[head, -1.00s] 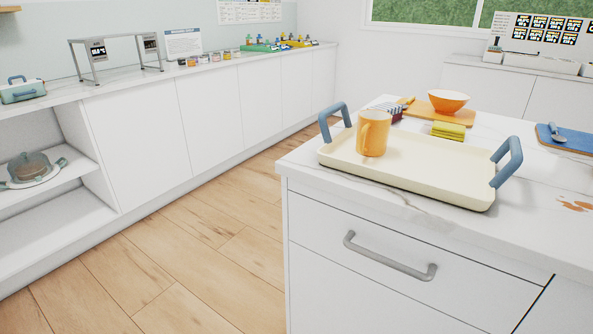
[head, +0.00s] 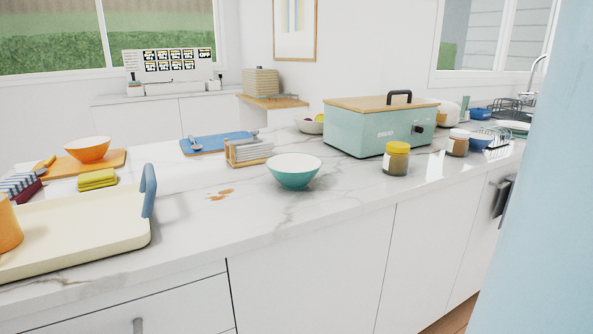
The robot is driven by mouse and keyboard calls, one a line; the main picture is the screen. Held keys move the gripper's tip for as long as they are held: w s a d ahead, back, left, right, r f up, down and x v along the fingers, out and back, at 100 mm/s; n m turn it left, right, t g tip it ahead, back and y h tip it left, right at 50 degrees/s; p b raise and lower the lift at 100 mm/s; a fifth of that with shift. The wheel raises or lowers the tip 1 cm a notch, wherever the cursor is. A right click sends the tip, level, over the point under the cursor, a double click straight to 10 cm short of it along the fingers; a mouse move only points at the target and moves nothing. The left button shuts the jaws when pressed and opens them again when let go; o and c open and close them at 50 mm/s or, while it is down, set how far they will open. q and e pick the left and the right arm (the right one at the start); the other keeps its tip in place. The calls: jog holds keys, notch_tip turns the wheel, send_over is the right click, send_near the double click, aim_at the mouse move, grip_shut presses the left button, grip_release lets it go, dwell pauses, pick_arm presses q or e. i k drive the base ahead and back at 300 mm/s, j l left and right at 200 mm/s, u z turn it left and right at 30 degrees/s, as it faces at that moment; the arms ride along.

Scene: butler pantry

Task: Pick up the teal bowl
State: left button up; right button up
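The teal bowl (head: 294,175) stands upright on the white marble counter in the middle of the head view, near the front edge. It is teal outside and white inside, and looks empty. Neither of my grippers shows in the head view.
A napkin holder (head: 248,152) is left of the bowl; a teal bread box (head: 370,127) and a yellow-lidded jar (head: 396,159) are right. A cream tray (head: 80,232) is at left. Brown spots (head: 220,194) mark the counter. A pale blue surface (head: 550,200) blocks the right edge.

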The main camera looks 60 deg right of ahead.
aim_at(294, 170)
jog(key=z, duration=1.85)
